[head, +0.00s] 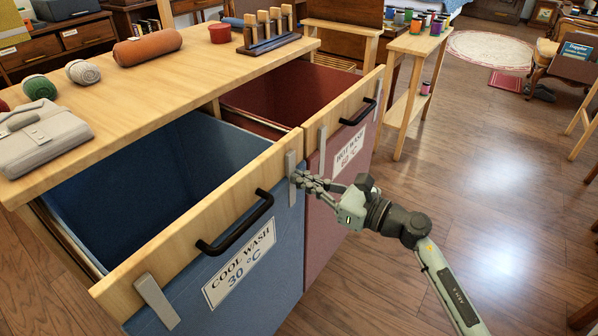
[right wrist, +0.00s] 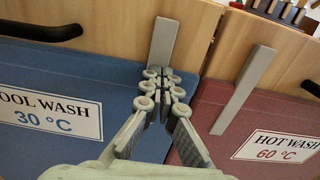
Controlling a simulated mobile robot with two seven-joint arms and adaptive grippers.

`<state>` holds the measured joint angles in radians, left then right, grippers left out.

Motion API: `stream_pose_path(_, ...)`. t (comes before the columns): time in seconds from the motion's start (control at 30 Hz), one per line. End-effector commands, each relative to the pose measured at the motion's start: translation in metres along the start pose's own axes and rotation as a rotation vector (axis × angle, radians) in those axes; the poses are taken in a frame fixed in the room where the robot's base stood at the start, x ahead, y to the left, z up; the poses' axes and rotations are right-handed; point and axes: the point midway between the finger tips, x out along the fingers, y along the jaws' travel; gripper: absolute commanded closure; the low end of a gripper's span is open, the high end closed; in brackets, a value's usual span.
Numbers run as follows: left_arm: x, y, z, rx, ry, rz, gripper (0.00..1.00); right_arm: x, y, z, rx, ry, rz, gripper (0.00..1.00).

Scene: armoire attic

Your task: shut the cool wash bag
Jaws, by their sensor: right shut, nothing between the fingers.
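The cool wash bag (head: 285,245) is the blue one at the left, pulled out from under the wooden counter, with its open inside (head: 150,175) showing. Its front has a wooden rail, a black handle (head: 236,228) and a "COOL WASH 30 °C" label (head: 240,267). My right gripper (head: 300,181) is shut and empty at the right end of the blue front. In the right wrist view the fingertips (right wrist: 160,88) overlap the lower end of a grey metal strip (right wrist: 163,42) on the rail; contact cannot be told. My left gripper is not in view.
The red hot wash bag (head: 342,170) is also pulled out, directly to the right. The wooden counter (head: 165,85) above holds a grey pouch (head: 40,137), yarn balls (head: 83,72) and a brown roll (head: 147,47). A side table (head: 414,48) stands behind.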

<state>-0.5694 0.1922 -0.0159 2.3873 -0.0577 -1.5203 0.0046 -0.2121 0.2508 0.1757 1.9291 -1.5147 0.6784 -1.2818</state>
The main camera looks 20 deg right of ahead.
Motion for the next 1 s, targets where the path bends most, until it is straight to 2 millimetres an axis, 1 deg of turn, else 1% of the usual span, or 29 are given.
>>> stream_pose_path(0.33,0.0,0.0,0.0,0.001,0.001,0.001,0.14,0.001,0.0,0.0,0.0,0.0,0.0,1.0)
stream_pose_path(0.53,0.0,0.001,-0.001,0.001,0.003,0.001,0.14,0.011,0.0,0.001,-0.001,-0.001,0.001,1.0)
stream_pose_path(0.67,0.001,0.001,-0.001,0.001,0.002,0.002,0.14,0.027,0.0,0.001,-0.002,-0.002,0.001,1.0)
stream_pose_path(0.77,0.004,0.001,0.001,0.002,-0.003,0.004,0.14,0.043,0.0,0.002,-0.001,-0.003,0.002,1.0)
stream_pose_path(1.0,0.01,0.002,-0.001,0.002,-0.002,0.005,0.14,0.088,0.0,0.002,-0.002,-0.002,0.001,1.0)
